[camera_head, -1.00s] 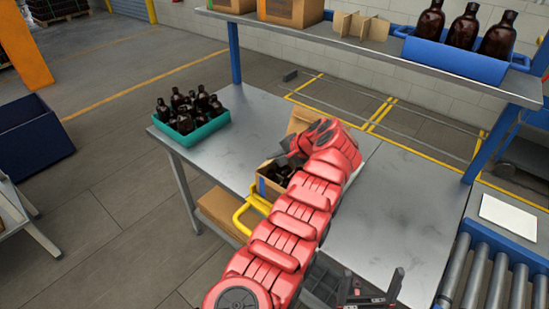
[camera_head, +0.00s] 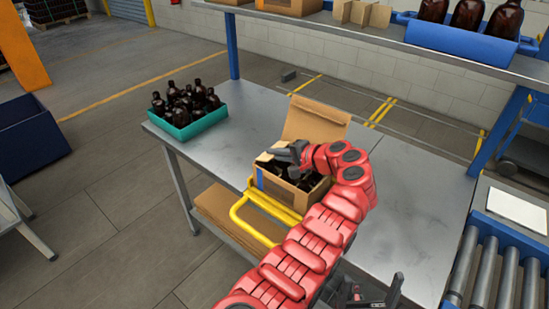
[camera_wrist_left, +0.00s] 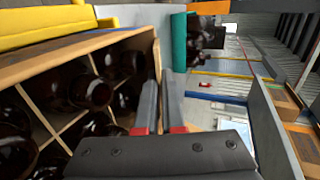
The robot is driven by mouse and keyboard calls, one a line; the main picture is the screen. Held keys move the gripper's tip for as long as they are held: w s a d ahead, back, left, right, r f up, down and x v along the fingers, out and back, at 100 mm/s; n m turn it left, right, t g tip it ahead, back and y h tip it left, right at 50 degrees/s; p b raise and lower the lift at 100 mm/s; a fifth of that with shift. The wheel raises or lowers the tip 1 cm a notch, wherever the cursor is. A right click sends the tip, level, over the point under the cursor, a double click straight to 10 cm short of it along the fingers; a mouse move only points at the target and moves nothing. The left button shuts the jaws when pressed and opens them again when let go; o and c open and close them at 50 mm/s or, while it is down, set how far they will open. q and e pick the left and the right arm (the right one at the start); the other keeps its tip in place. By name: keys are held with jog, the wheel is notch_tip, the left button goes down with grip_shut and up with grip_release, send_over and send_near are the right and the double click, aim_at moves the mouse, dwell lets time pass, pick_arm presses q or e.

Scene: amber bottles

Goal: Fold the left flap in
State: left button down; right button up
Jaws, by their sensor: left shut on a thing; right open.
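The open cardboard box (camera_head: 276,187) stands on the steel table with dark bottles (camera_head: 303,181) in it. Its tall back flap (camera_head: 314,121) stands up and leans back. The left flap (camera_head: 266,157) is a small tan piece at the box's left side. My left gripper (camera_head: 277,154) reaches over the box from the right, its fingers closed on the left flap. In the left wrist view the fingers (camera_wrist_left: 160,90) point at the flap's thin edge (camera_wrist_left: 157,57), beside divided cells of bottles (camera_wrist_left: 90,92). My right gripper (camera_head: 373,290) is open and empty at the bottom.
A teal crate of amber bottles (camera_head: 186,128) stands at the table's left end. A yellow frame (camera_head: 262,220) is at the box's front. The shelf above holds a blue tray (camera_head: 465,42) of bottles. The table right of the box (camera_head: 430,190) is clear.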

pick_arm(q)
jog(key=c, duration=1)
grip_release()
jog(key=shift+d, duration=0.1)
jog(key=b+v, duration=0.3)
jog(key=v, duration=1.4)
jog(key=shift+s+d+r, duration=0.1)
jog(key=shift+s+d, duration=0.05)
